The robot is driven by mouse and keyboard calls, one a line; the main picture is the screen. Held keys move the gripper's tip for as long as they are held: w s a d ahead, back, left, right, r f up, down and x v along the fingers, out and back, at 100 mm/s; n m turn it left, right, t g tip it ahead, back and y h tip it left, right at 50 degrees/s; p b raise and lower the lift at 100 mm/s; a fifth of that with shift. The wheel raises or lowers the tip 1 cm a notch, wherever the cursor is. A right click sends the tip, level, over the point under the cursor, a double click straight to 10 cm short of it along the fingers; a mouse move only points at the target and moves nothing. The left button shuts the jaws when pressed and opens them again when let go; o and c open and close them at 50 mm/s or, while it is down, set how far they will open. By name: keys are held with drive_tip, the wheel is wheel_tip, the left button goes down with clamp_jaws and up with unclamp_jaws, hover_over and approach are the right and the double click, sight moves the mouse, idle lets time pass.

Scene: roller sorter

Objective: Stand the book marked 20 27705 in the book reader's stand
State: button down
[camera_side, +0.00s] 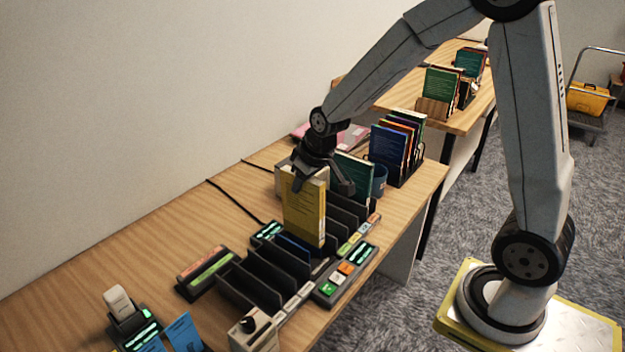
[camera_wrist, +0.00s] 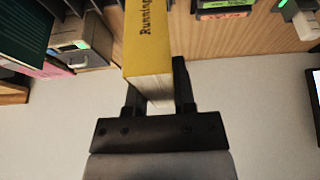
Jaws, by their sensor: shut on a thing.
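My gripper (camera_side: 318,178) is shut on a yellow book (camera_side: 303,212), which it holds upright by the top above the black slotted rack. In the wrist view my gripper (camera_wrist: 158,92) has one finger on each side of the yellow book (camera_wrist: 146,50), and the word "Running" shows on its spine. No number can be read on it. I cannot tell for sure which device is the book reader; a grey box (camera_side: 284,180) stands behind the gripper, partly hidden, and a grey box with a green light (camera_wrist: 80,42) shows in the wrist view.
The black rack (camera_side: 262,283) has several upright dividers and a keypad (camera_side: 343,273) with lit displays in front. Several books (camera_side: 398,140) stand at the table's far right end, near a blue cup (camera_side: 379,180). A small device (camera_side: 130,318) sits at lower left. Bare table lies along the wall.

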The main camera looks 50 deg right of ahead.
sight(299, 208)
drive_tip(key=w+d, duration=0.1)
drive_tip(key=w, duration=0.1)
drive_tip(key=w+d+f, duration=0.1)
drive_tip(key=w+d, duration=0.1)
drive_tip(key=shift+w+d+f, duration=0.1)
drive_tip(key=shift+f, duration=0.15)
drive_tip(key=shift+f, duration=5.1)
drive_tip(key=shift+c, duration=1.8)
unclamp_jaws()
drive_tip(key=shift+r, duration=0.1)
drive_tip(key=shift+v, duration=3.85)
